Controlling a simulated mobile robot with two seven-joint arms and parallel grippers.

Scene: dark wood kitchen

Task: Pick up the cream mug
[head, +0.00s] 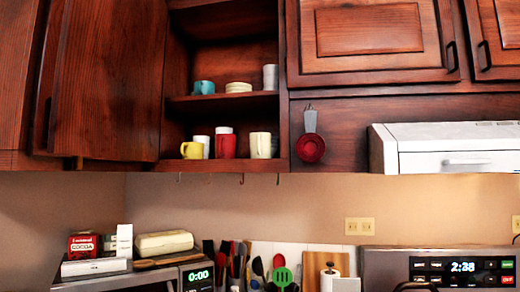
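A cream mug (260,146) stands upright at the right end of the lower shelf of an open wall cabinet. To its left on the same shelf are a red container with a white top (225,145), a white cup-like item (203,145) and a yellow mug (191,151). The cream mug's handle cannot be made out clearly. Neither of my grippers is in view.
The open cabinet door (110,80) stands left of the shelves. The upper shelf holds a teal mug (203,87), stacked plates (238,87) and a grey stack (270,77). A red measuring cup (310,148) hangs right. A white range hood (450,147) juts out further right.

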